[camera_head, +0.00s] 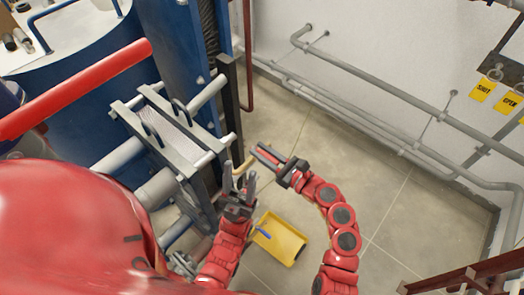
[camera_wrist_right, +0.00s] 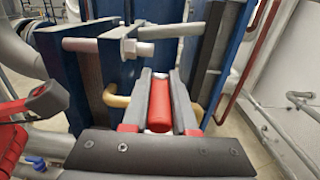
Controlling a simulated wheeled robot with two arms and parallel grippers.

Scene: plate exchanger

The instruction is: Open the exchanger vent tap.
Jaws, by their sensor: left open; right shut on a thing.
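The plate exchanger (camera_head: 168,120), a pack of grey plates with long bolts, stands left of centre in the head view. My right gripper (camera_head: 262,152) is at its right side, shut on a red cylindrical handle (camera_wrist_right: 160,105), which looks like the vent tap's lever. In the right wrist view the handle lies lengthwise between the two fingers. A brass-coloured bent pipe (camera_wrist_right: 118,99) shows behind the fingers; the tap's body is mostly hidden. My left gripper (camera_head: 240,168) is open and empty, just left of and below the right one.
A yellow tray (camera_head: 289,243) with a blue item (camera_head: 263,232) lies on the floor below the grippers. Yellow SHUT (camera_head: 482,91) and OPEN (camera_head: 509,103) tags hang at the right wall. Grey pipes (camera_head: 380,95) run along that wall.

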